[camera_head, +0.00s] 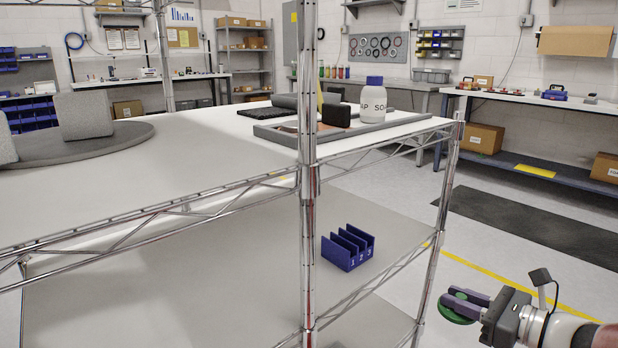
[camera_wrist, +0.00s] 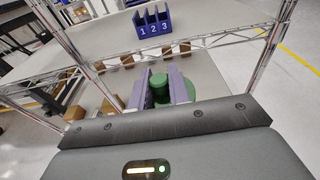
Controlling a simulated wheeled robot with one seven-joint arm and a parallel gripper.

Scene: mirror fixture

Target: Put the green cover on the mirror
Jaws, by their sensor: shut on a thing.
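My gripper (camera_head: 449,297) is at the lower right of the head view, outside the wire shelf's right end. Its purple fingers are shut on the green cover (camera_head: 452,313), a round disc with a knob. In the wrist view, the fingers (camera_wrist: 160,74) stand on both sides of the cover's knob (camera_wrist: 159,86), with the wider disc below. A round grey base (camera_head: 110,149) with two upright grey blocks stands on the upper shelf at the far left. I cannot tell whether it is the mirror; no mirror surface is clear.
A blue numbered holder (camera_head: 347,247) stands on the lower shelf; it also shows in the wrist view (camera_wrist: 152,23). A soap bottle (camera_head: 373,103) and a grey tray (camera_head: 395,126) are on top.

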